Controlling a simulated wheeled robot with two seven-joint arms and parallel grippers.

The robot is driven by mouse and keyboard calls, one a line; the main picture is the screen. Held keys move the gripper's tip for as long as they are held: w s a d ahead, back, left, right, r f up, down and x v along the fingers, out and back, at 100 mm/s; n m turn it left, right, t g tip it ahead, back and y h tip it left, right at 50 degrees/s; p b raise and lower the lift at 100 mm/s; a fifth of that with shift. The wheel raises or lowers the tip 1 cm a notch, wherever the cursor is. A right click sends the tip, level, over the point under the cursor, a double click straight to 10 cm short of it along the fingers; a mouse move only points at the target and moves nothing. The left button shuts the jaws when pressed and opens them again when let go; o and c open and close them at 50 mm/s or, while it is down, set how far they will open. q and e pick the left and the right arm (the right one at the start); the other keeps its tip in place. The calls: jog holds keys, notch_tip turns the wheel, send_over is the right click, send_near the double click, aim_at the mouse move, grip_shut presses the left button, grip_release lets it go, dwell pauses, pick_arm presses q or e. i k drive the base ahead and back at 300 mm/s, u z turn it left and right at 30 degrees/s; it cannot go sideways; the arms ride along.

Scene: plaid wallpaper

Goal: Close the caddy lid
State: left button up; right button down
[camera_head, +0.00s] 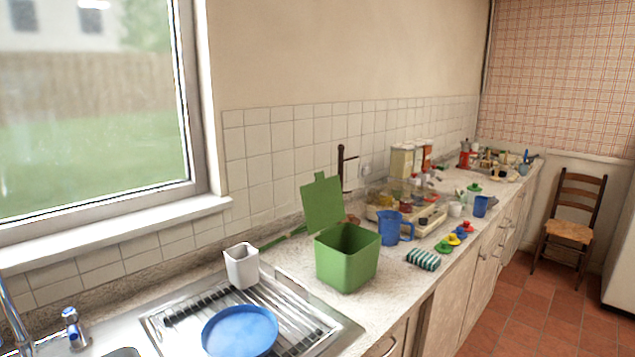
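The green caddy (346,262) stands on the counter just right of the sink's draining board. Its lid (322,205) is open and stands up, tilted back, at the rear left of the box, with a small tab at its top. The caddy's open top faces up; its inside walls show, but its floor is hidden. Neither of my grippers shows in the head view.
A white cup (241,267) and a blue plate (240,333) sit on the draining board, left of the caddy. A blue jug (390,228) and a striped sponge (423,260) are to its right. A cluttered tray (432,222) lies behind. A chair (568,228) stands far right.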

aim_at(323, 200)
jog(key=z, duration=1.55)
jog(key=i, duration=1.7)
jog(key=u, duration=2.65)
